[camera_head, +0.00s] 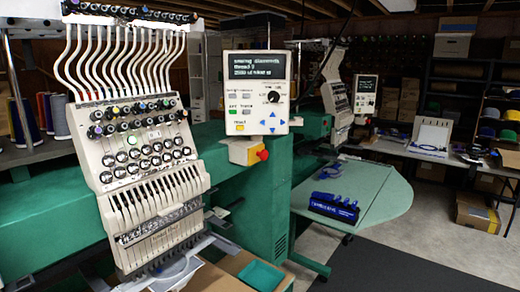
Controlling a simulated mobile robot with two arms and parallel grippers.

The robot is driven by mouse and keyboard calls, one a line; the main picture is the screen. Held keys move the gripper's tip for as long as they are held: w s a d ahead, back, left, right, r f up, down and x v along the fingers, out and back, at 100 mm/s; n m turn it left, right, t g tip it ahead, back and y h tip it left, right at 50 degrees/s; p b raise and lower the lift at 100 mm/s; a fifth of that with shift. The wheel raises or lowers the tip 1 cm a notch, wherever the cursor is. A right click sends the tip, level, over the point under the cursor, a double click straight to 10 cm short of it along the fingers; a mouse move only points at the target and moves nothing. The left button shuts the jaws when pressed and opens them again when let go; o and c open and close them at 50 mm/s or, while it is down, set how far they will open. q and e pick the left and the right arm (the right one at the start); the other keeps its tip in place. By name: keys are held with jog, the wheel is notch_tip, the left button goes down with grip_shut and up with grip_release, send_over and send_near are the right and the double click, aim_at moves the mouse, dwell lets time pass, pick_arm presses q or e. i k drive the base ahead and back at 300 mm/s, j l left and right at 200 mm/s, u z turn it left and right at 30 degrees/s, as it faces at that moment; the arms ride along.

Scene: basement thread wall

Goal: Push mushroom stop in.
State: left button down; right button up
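The mushroom stop (262,155) is a small red knob on the right side of a yellow and white box (239,151). The box sits just below the control panel (257,93), on the green embroidery machine body (225,200). The knob faces right, and nothing covers it. How far it stands out is too small to tell. Neither my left gripper nor my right gripper is in view.
The white multi-needle head (140,160) stands left of the box. A green table (385,195) holding a dark blue rack (334,206) is to the right. A teal tray (261,276) lies below. A dark mat (385,270) covers the floor at lower right.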

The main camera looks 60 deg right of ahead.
aim_at(263, 155)
jog(key=k+l+z, duration=0.1)
jog(key=z, duration=1.45)
